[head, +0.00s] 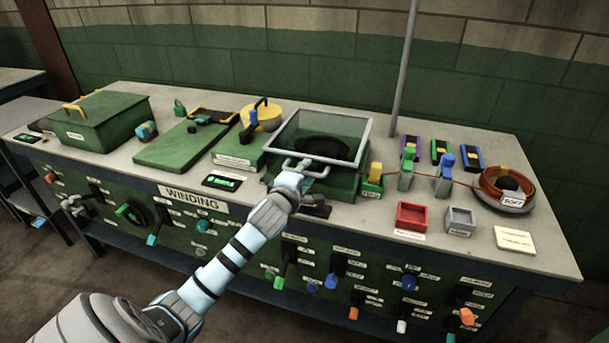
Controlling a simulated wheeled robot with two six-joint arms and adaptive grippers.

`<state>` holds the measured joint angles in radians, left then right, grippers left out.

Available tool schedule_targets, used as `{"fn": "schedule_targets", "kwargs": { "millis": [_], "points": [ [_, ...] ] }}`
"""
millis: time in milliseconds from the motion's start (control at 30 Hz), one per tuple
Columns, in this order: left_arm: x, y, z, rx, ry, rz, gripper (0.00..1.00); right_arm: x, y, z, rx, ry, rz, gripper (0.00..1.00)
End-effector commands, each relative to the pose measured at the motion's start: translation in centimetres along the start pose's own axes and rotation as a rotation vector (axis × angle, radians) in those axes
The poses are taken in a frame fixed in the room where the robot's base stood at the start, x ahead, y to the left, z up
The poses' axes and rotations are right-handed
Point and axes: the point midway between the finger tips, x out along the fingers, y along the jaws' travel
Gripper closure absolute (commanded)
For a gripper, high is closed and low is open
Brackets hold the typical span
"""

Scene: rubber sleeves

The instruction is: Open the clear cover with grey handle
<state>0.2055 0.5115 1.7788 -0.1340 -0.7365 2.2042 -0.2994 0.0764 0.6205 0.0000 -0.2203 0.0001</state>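The clear cover (341,129) has a pale grey frame and sits over a green box (345,186) right of the table's middle. A dark round opening shows through it. My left gripper (309,170) is at this handle, reaching in from the lower left. Its fingers are small and partly hidden, so I cannot tell whether they are closed on the handle. My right gripper is not in view.
A green box with yellow handles (100,122) stands at the far left. A yellow-lidded pot (265,115) is left of the cover. A grey pole (404,70) rises behind. Knobs and levers line the front panel.

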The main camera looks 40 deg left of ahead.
Motion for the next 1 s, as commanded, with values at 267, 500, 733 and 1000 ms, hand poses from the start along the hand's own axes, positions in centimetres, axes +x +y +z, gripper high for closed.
{"fn": "schedule_targets", "kwargs": {
  "millis": [267, 500, 733, 1000],
  "points": [
    [0.5, 0.0, 0.0, 0.001, 0.000, -0.001, 0.69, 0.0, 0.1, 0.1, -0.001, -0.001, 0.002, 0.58],
    [0.5, 0.0, 0.0, 0.001, 0.000, -0.001, 1.00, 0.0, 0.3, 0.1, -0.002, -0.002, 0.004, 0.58],
    [0.5, 0.0, 0.0, 0.001, 0.000, -0.002, 1.00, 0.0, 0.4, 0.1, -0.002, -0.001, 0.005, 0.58],
    [0.4, 1.1, 0.1, 0.000, -0.002, -0.021, 1.00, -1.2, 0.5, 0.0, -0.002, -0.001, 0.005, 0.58]
  ]
}}
